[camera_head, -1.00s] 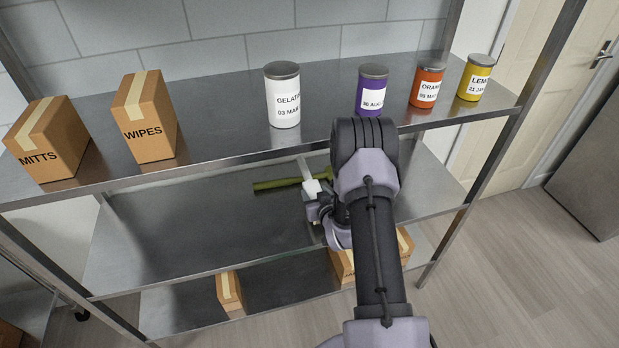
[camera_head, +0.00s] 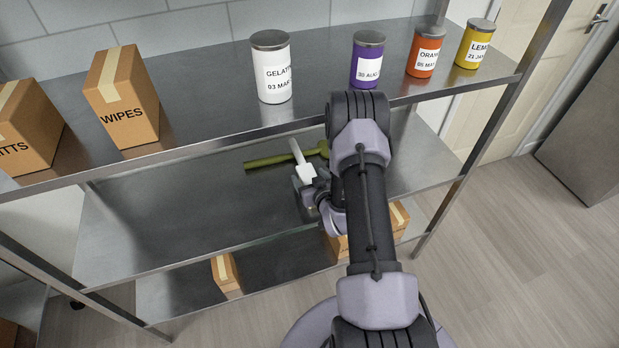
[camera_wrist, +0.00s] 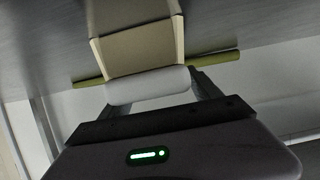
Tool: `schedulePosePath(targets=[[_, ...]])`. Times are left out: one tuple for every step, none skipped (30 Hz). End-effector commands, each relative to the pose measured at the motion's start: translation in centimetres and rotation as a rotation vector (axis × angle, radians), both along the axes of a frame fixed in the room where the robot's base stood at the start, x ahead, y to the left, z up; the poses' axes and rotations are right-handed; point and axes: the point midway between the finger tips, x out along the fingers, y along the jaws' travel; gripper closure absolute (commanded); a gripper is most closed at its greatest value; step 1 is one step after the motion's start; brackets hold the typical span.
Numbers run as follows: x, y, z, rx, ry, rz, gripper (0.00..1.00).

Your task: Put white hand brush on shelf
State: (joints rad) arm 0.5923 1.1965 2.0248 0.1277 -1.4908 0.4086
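The white hand brush (camera_head: 306,173) is over the middle shelf (camera_head: 170,215) in the head view, its long part pointing to the back of the shelf. In the wrist view the brush (camera_wrist: 148,86) shows as a white rounded end with a beige block behind it. My gripper (camera_head: 306,188) has its dark fingers on both sides of the white end, shut on it; the fingers also show in the wrist view (camera_wrist: 150,100). I cannot tell whether the brush touches the shelf.
A green long-handled tool (camera_head: 265,162) lies on the middle shelf, behind and partly crossed by the brush. The top shelf (camera_head: 210,95) above holds boxes and cans. Boxes (camera_head: 226,272) stand on the lower shelf. The left of the middle shelf is clear.

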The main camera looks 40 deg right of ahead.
Motion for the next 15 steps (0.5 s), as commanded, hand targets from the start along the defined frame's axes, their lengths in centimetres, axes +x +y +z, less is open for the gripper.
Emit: schedulePosePath(targets=[[0.0,0.0,0.0,0.0,0.0,0.0,0.28],[0.0,0.0,0.1,0.0,0.0,0.0,0.28],[0.0,0.0,0.2,0.0,0.0,0.0,0.28],[0.0,0.0,0.5,0.0,0.0,0.0,0.28],[-0.3,0.1,0.5,0.001,0.001,-0.001,0.28],[-0.9,0.2,0.8,0.001,0.001,-0.001,0.28],[-1.4,0.3,1.0,0.002,0.002,-0.003,0.28],[-2.0,0.5,1.3,0.001,0.002,-0.002,0.28],[-2.8,0.8,1.7,0.002,0.003,-0.003,0.28],[-3.6,0.9,2.0,0.002,0.003,-0.003,0.28],[-4.3,1.1,2.3,0.002,0.003,-0.003,0.28],[-5.2,1.4,2.8,0.001,0.003,-0.002,0.28],[-5.9,1.6,3.0,0.002,0.003,-0.003,0.28],[-6.6,1.7,3.3,0.002,0.003,-0.004,0.28],[-7.4,2.0,3.6,0.001,0.003,-0.003,0.28]])
